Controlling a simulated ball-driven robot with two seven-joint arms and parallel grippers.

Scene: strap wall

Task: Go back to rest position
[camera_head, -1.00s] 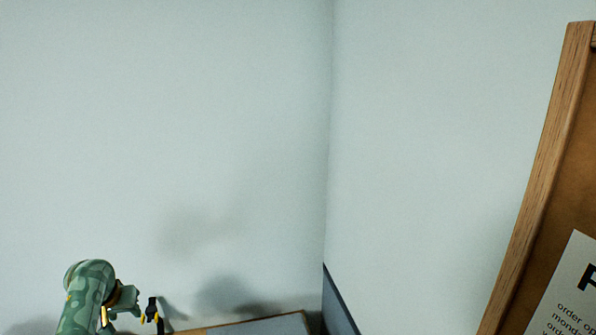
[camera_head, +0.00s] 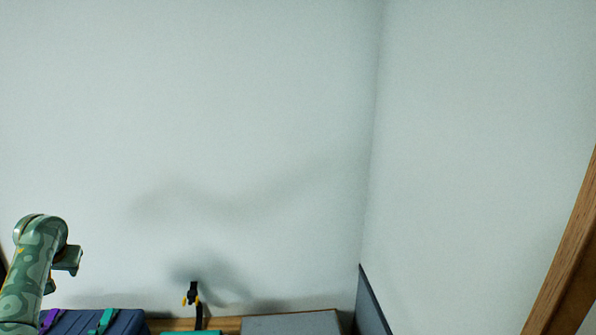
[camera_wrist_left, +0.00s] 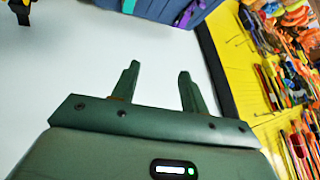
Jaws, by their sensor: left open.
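My left gripper (camera_head: 67,260) is at the lower left of the head view, on a green patterned arm. Its fingers are hard to make out there. In the left wrist view the two dark green fingers of the left gripper (camera_wrist_left: 157,78) stand apart with nothing between them, over a plain white surface. My right gripper is in neither view.
A blue case (camera_head: 122,322) with purple and teal straps is at the bottom left. A black upright piece (camera_head: 196,305) and a grey panel (camera_head: 292,323) are to its right. A yellow tool board (camera_wrist_left: 238,58) borders the wrist view.

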